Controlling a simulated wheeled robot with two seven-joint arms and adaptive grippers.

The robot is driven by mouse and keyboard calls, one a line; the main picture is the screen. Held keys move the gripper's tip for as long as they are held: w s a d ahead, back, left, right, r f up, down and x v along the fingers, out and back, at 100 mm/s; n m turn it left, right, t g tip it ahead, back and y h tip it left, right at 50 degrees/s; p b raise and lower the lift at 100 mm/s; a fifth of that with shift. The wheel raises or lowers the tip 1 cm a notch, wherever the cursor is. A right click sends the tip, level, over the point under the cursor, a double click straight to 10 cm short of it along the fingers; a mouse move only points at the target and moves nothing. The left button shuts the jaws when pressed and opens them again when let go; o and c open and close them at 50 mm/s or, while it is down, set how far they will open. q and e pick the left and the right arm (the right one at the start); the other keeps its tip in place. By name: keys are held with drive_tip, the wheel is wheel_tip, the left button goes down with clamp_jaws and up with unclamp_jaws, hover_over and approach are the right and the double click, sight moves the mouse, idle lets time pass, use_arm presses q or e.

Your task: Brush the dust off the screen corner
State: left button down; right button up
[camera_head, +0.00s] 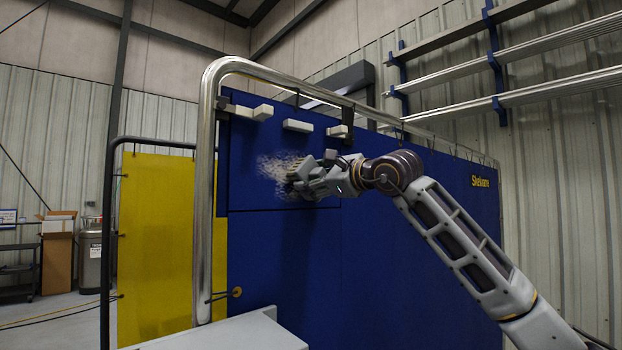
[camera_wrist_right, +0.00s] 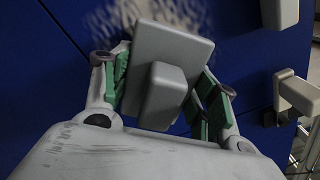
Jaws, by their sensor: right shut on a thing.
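A blue screen (camera_head: 370,270) stands ahead of me in a shiny metal tube frame. A pale, streaky dust patch (camera_head: 272,166) lies on its upper left part and also shows at the top of the right wrist view (camera_wrist_right: 140,15). My right gripper (camera_head: 300,176) is at the patch's right edge. In the wrist view its green-padded fingers are shut on the raised grip of a grey block-shaped brush (camera_wrist_right: 170,50). The brush covers part of the patch; its underside is hidden, so I cannot tell whether it touches the screen. My left gripper is not in view.
Pale grey blocks (camera_head: 298,126) stick out along the screen's top, above the right gripper. The shiny tube (camera_head: 206,200) runs up the left edge and over the top. A yellow screen (camera_head: 155,240) stands at the left. A grey surface (camera_head: 225,335) is below.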

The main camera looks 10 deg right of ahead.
drive_tip(key=shift+w+d, duration=0.5)
drive_tip(key=shift+d, duration=0.25)
drive_tip(key=shift+s+a, duration=0.1)
idle(0.3)
drive_tip(key=shift+s+a+b, duration=0.35)
drive_tip(key=shift+s+a, duration=0.1)
drive_tip(key=shift+a, duration=0.25)
drive_tip(key=shift+s+a+b, duration=0.3)
drive_tip(key=shift+s+a, duration=0.15)
drive_tip(key=shift+a, duration=0.25)
drive_tip(key=shift+a, duration=0.1)
drive_tip(key=shift+s+a+b, duration=0.4)
drive_tip(key=shift+s+a, duration=0.1)
drive_tip(key=shift+a, duration=0.2)
drive_tip(key=shift+s+a+b, duration=0.4)
drive_tip(key=shift+s+a, duration=0.1)
drive_tip(key=shift+a, duration=0.2)
